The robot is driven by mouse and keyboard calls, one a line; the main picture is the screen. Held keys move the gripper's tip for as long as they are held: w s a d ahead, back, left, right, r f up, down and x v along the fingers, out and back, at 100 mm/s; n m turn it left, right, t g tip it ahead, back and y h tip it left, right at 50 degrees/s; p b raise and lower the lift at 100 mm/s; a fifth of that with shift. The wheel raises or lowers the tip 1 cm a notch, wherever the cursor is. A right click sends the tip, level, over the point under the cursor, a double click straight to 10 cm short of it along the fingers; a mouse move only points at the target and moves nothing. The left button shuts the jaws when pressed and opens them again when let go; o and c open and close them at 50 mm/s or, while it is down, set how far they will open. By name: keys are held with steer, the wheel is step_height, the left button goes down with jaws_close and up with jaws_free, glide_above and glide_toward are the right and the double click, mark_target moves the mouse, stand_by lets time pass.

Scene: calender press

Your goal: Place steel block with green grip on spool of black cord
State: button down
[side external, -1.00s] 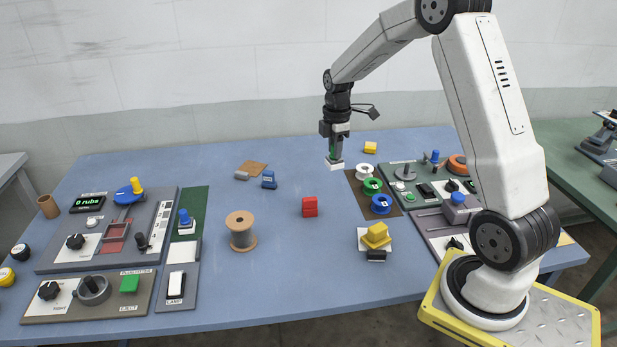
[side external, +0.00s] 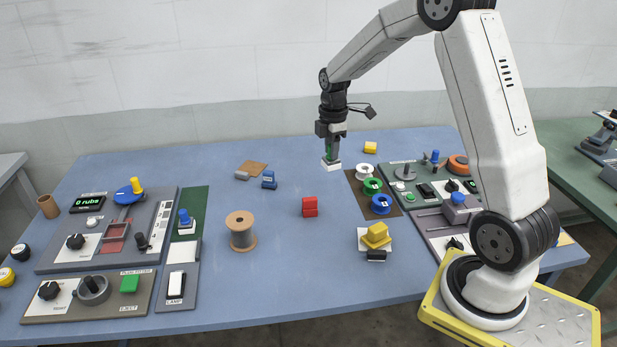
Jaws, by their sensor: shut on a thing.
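My gripper (side external: 331,146) is shut on the steel block with green grip (side external: 331,165). The green shows between the fingers, and the pale block hangs below them over the back middle of the table. A large spool (side external: 241,232) with tan flanges and dark greyish cord stands upright at the front centre-left, well apart from the block. I cannot tell for sure that its cord is black. Three smaller spools, white (side external: 364,171), green (side external: 372,186) and blue (side external: 381,204), stand on a brown mat right of my gripper.
Control panels (side external: 105,230) fill the left side. The table between the large spool and red block is clear.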

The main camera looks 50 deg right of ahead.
steer(key=s+a+r+n, duration=0.2)
steer(key=a+r+n, duration=0.1)
steer(key=a, duration=0.8)
steer(key=s+a+r+n, duration=0.2)
steer(key=a+r+n, duration=0.1)
steer(key=a, duration=0.9)
steer(key=shift+r, duration=0.7)
steer(key=shift+a, duration=0.1)
steer(key=shift+w+a+f, duration=0.15)
steer(key=shift+w+f, duration=1.4)
steer(key=shift+w, duration=0.65)
steer(key=shift+w+a+f, duration=0.1)
steer(key=shift+w+f, duration=1.45)
steer(key=shift+w, duration=0.7)
steer(key=shift+w+a+f, duration=0.15)
steer(key=shift+w+f, duration=1.4)
steer(key=shift+w, duration=0.65)
